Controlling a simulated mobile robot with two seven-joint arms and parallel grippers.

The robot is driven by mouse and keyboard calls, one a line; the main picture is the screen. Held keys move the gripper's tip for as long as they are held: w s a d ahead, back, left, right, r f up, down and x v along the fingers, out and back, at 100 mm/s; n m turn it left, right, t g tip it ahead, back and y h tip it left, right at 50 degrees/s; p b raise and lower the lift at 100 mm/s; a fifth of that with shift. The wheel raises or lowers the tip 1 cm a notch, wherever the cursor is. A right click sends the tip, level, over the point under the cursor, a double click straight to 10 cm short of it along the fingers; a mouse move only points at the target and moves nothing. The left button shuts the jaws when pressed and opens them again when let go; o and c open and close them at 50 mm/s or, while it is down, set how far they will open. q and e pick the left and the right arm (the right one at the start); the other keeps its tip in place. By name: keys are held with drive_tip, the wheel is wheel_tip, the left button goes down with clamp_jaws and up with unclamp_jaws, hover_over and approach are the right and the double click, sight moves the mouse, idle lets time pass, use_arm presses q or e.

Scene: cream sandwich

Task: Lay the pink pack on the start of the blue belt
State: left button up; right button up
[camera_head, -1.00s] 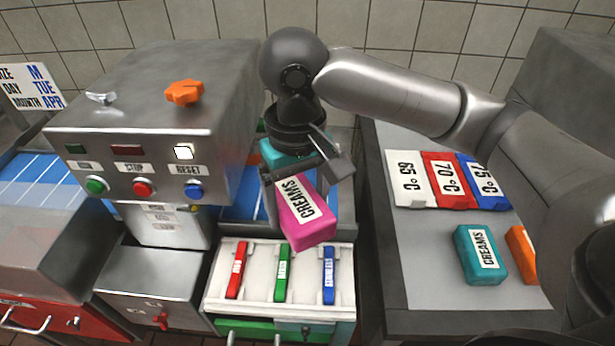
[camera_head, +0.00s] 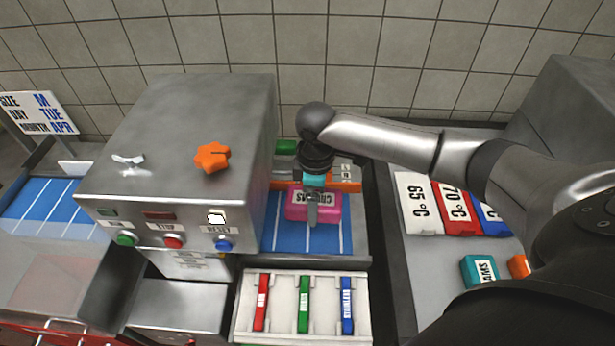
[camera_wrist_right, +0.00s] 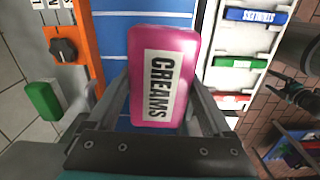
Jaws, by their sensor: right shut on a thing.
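The pink pack (camera_head: 328,208), labelled CREAMS, is in my right gripper (camera_head: 313,212), over the right-hand stretch of the blue belt (camera_head: 287,240), to the right of the steel machine. In the right wrist view the pack (camera_wrist_right: 163,75) sits between the two fingers of the right gripper (camera_wrist_right: 165,110), with the blue belt (camera_wrist_right: 110,50) behind it. Whether the pack touches the belt or is just above it I cannot tell.
The steel machine (camera_head: 185,130) with an orange knob (camera_head: 212,157) stands left of the pack. A white tray (camera_head: 284,333) with red, green and blue bars is in front of the belt. A teal pack (camera_head: 480,270) lies on the right-hand counter.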

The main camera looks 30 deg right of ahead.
sight(316, 229)
drive_tip(key=shift+w+d+f+n, duration=0.2)
drive_tip(key=shift+d+n, duration=0.1)
drive_tip(key=shift+d, duration=0.1)
drive_tip(key=shift+f, duration=0.15)
drive_tip(key=shift+f+b, duration=0.65)
drive_tip(key=shift+b, duration=0.15)
wheel_tip(316, 229, down, 7)
drive_tip(key=b, duration=0.9)
drive_tip(key=shift+f, duration=0.1)
drive_tip(key=o, duration=1.2)
